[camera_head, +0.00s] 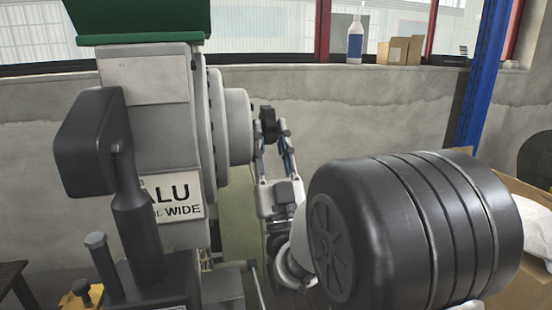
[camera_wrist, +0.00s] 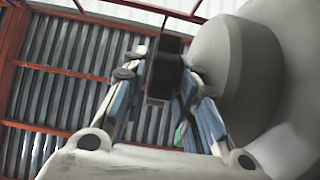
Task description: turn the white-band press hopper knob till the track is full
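The press (camera_head: 140,80) has a grey body, a green hopper (camera_head: 138,18) on top and a partly hidden label reading "ALU" and "WIDE". A pale round hub (camera_head: 238,127) juts from its right side; it also fills the right of the wrist view (camera_wrist: 235,80). The black knob piece (camera_head: 268,122) is at the hub's outer end. It also shows in the wrist view (camera_wrist: 165,75). My gripper (camera_head: 270,120) has its fingers drawn in on both sides of this piece and appears shut on it. I cannot make out a white band or the track's fill.
A black ribbed drum shape (camera_head: 425,230) fills the lower right. A blue post (camera_head: 480,75) stands behind it. A white bottle (camera_head: 355,40) and cardboard boxes (camera_head: 399,50) are on the sill. A black box on an arm (camera_head: 85,140) stands at the press's front left.

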